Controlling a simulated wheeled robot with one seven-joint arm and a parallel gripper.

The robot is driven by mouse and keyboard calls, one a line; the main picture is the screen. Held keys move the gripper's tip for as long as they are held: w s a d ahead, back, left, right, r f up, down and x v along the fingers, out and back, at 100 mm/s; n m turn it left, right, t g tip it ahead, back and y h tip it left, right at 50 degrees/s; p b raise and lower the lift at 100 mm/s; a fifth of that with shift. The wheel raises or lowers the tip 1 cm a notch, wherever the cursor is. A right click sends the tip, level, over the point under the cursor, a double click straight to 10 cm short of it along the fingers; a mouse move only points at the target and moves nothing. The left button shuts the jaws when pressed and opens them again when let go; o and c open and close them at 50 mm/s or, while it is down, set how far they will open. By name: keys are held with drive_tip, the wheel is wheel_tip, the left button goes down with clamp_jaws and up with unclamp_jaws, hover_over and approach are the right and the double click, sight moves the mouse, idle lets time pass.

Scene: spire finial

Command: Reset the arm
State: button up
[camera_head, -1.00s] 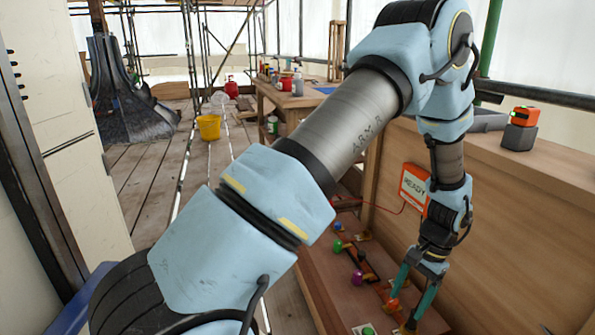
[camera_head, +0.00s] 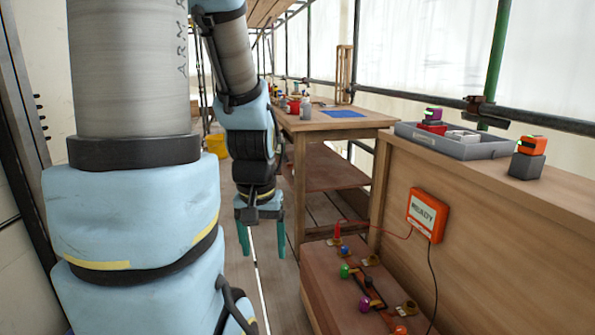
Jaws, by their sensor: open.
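My gripper (camera_head: 262,240) hangs pointing down left of the low wooden bench, with its two teal fingers apart and nothing between them. It is clear of the bench and appears to be over the plank floor. My pale blue and grey arm fills the left of the view and folds down to the gripper at the middle.
The low bench (camera_head: 330,292) holds several coloured knobs, among them a green one (camera_head: 345,270) and a purple one (camera_head: 365,304). An orange-framed READY box (camera_head: 427,214) is on the wooden counter's side (camera_head: 500,240). A grey tray (camera_head: 455,145) sits on top. A workbench (camera_head: 335,122) stands behind.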

wheel_tip(320, 180, up, 20)
drive_tip(key=p, duration=1.8)
drive_tip(key=shift+f, duration=0.15)
